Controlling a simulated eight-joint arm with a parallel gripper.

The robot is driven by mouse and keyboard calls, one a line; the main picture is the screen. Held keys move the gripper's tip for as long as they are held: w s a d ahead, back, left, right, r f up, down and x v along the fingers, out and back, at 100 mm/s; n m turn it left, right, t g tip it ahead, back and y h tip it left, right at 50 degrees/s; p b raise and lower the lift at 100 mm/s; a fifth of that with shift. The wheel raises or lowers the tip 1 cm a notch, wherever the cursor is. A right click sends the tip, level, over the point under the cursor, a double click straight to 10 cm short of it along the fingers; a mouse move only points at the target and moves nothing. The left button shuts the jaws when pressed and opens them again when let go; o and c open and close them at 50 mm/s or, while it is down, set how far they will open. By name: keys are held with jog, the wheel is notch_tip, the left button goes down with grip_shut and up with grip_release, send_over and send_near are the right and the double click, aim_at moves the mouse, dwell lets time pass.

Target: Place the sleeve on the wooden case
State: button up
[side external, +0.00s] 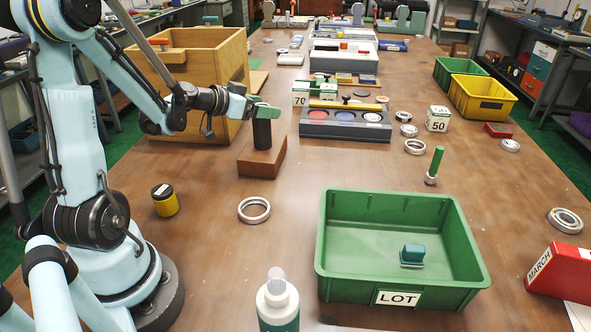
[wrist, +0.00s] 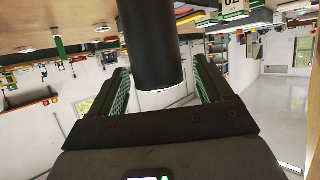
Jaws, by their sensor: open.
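A black cylinder, which looks like the sleeve (side external: 262,135), stands upright on a reddish-brown block (side external: 267,163) on the table. A large light-wood case (side external: 203,62) with an open side stands behind my arm at the left. I cannot tell from the pictures whether the block or this box is the wooden case. My gripper (side external: 266,112) is at the top of the sleeve, with its green fingers open. In the wrist view the sleeve (wrist: 150,45) reaches between the two fingers of my gripper (wrist: 163,84), with a gap on both sides.
A green LOT bin (side external: 337,272) with a small teal part stands at the front right. A metal ring (side external: 254,210) and a yellow jar (side external: 165,200) lie near the block. A grey tray (side external: 346,131) with coloured discs stands to the right. Bare table lies between the block and the bin.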

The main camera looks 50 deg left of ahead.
jog(key=v, duration=1)
jog(key=s+d+f+g, duration=0.1)
jog(key=d+g, duration=0.2)
jog(key=d, duration=0.8)
jog(key=s+d+f+g, duration=0.1)
jog(key=d+f+g, duration=0.1)
jog(key=d, duration=0.9)
jog(key=shift+s+d+g, duration=0.15)
jog(key=shift+s+g, duration=0.05)
jog(key=shift+g, duration=0.5)
